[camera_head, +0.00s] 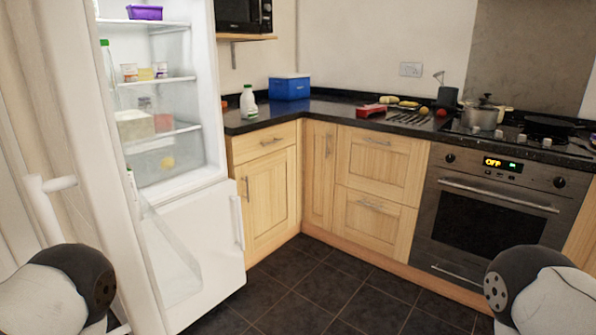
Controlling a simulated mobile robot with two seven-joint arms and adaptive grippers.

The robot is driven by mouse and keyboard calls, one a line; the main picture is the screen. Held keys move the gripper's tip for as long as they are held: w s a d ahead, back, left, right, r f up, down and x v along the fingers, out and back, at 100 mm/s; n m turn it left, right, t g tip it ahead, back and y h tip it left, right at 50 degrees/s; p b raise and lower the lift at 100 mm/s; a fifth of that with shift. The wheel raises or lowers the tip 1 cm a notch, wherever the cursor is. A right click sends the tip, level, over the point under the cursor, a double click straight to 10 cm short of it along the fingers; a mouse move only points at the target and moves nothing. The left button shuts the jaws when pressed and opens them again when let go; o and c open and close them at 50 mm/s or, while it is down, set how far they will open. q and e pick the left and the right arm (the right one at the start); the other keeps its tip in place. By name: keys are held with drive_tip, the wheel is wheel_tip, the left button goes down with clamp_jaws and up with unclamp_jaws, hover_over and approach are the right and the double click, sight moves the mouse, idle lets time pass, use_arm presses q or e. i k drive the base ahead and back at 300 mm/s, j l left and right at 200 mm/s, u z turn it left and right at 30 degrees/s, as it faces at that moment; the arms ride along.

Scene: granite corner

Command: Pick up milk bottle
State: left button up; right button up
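A white milk bottle (248,105) with a green cap stands upright on the dark countertop (262,121), near its left end by the open fridge. It is just left of a blue box. Another bottle with a green cap (108,63) shows partly in the fridge door. I cannot tell whether it is also milk. Neither of my grippers is in view; only white and black parts of my two arms show at the bottom left and bottom right corners, far from the counter.
The fridge (196,250) stands open at the left, its door (90,130) swung toward me, with food on the shelves. A blue box (290,87), red object (369,110), pot (482,116) and hob line the counter. The tiled floor (305,290) ahead is clear.

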sight(248, 110)
drive_tip(key=i+l, duration=0.15)
drive_tip(key=i, duration=0.45)
drive_tip(key=i+l, duration=0.2)
drive_tip(key=i, duration=0.35)
drive_tip(key=i+l, duration=0.15)
drive_tip(key=i, duration=0.45)
drive_tip(key=i+l, duration=0.2)
drive_tip(key=i, duration=0.4)
drive_tip(key=z, duration=0.05)
